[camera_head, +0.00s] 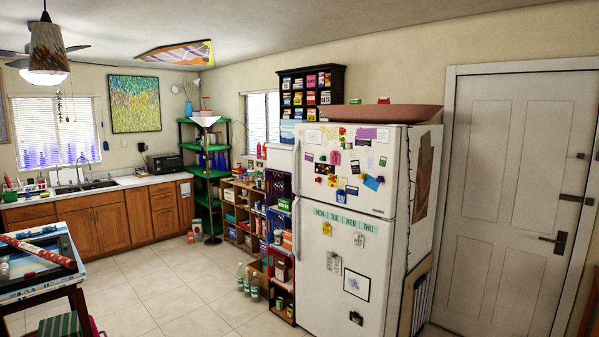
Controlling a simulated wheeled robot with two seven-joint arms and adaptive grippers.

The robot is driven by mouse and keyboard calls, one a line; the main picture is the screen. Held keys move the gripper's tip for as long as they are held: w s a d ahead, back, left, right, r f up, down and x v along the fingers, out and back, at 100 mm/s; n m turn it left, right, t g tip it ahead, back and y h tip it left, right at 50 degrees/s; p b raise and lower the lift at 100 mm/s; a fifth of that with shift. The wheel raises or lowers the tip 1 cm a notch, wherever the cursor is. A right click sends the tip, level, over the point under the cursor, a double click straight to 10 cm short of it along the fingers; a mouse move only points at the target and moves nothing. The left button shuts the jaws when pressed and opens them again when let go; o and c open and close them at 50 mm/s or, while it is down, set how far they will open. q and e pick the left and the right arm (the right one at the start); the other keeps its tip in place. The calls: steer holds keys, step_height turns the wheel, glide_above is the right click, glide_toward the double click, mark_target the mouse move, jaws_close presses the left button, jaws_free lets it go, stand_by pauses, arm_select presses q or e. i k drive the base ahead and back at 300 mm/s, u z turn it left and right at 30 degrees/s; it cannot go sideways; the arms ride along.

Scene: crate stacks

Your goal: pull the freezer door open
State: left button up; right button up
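The white refrigerator (335,270) stands right of the middle against the back wall. Its upper freezer door (350,190) is closed and covered with magnets and papers. A pale freezer handle (296,158) runs along the door's left edge. The taller lower door below it is also closed, with its own handle (296,228) on the left edge. Neither of my grippers shows in this view, so their positions relative to the freezer door are not visible.
Crate shelves (258,205) and several bottles (248,282) stand close to the refrigerator's left side. A table (40,290) is at the lower left. The tiled floor (180,290) between them is clear. A closed white door (505,200) is at the right.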

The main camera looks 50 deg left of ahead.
mark_target(373, 151)
steer(key=u, duration=2.2)
steer(key=i, duration=5.4)
steer(key=z, duration=0.3)
